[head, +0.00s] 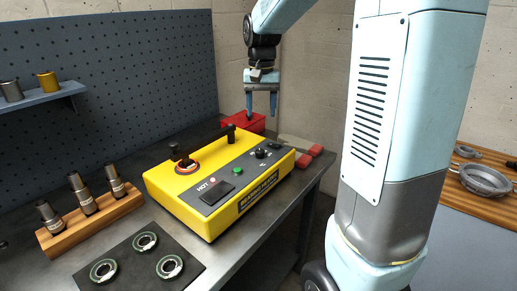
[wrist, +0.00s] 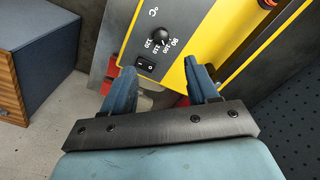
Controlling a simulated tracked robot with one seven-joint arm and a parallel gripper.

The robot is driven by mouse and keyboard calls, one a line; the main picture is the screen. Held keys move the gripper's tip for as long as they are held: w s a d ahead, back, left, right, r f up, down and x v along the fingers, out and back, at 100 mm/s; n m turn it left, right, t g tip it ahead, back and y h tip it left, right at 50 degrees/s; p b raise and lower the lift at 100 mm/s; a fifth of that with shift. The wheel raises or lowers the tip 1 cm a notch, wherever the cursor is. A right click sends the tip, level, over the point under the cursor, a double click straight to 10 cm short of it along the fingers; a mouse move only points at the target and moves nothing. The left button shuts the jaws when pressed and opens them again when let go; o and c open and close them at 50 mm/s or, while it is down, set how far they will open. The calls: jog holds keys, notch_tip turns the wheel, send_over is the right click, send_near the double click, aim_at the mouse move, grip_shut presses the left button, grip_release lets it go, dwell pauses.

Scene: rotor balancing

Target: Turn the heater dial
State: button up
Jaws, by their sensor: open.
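The heater is a yellow box (head: 192,211) with a grey control panel, standing on the metal bench in the head view. Its black dial (head: 260,154) sits near the panel's far end, and the dial also shows in the wrist view (wrist: 159,36) with printed numbers around it. My gripper (head: 261,114) is open and empty, above and beyond the far end of the heater. In the wrist view its two blue fingers (wrist: 163,79) point toward the panel, with the dial ahead and between them, apart from both. A black rocker switch (wrist: 146,65) lies nearer the fingers than the dial.
A wooden rack (head: 94,217) with several tool holders and a dark mat (head: 122,262) with bearings occupy the near bench. Air above the panel is clear.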

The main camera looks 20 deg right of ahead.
aim_at(260, 151)
jog(key=f, duration=1.4)
jog(key=shift+w+f, duration=0.15)
jog(key=shift+w, duration=0.2)
